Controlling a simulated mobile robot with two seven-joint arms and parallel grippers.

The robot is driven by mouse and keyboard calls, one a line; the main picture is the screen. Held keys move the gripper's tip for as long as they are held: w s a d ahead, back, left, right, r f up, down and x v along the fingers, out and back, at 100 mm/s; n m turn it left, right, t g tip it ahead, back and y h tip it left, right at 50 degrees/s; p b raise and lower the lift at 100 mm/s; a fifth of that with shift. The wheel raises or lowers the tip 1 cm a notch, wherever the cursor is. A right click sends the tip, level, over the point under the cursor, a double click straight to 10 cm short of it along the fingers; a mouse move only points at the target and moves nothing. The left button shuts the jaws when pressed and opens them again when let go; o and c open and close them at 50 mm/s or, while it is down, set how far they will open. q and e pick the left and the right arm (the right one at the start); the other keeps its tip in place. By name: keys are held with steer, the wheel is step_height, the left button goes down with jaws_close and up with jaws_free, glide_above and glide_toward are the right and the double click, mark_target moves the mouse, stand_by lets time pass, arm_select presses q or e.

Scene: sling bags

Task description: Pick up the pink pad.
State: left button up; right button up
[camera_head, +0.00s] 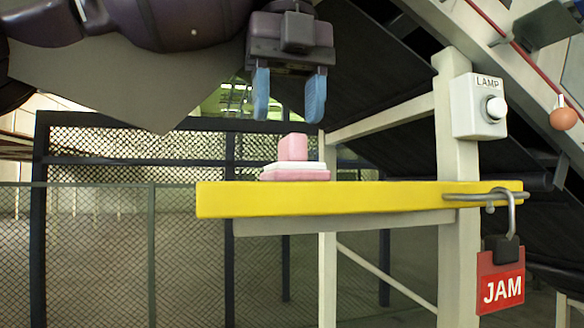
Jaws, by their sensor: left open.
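The pink pad (294,174) lies flat near the middle of the yellow beam (330,200). A white layer and an upright pink block (293,148) sit on top of it. My left gripper (290,112) hangs from above, fingers pointing down. Its two blue fingers are open and apart, with nothing between them. They are above the pink block, and a gap shows between the fingertips and the block's top. My right gripper is not in view.
A pale post (458,220) stands at the beam's right end, carrying a lamp switch box (478,106). A red JAM tag with a padlock (501,285) hangs there. A red rod with an orange ball (563,119) is at upper right. Mesh fencing (95,255) is behind.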

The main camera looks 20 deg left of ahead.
mark_target(292, 142)
arm_select(q)
steer(key=f, duration=0.1)
steer(key=w+f, duration=0.1)
steer(key=f, duration=0.1)
steer(key=shift+d+f, duration=0.1)
steer(key=shift+f, duration=0.15)
steer(key=shift+s+f, duration=0.1)
steer(key=shift+f, duration=0.45)
steer(key=shift+c, duration=0.3)
jaws_close()
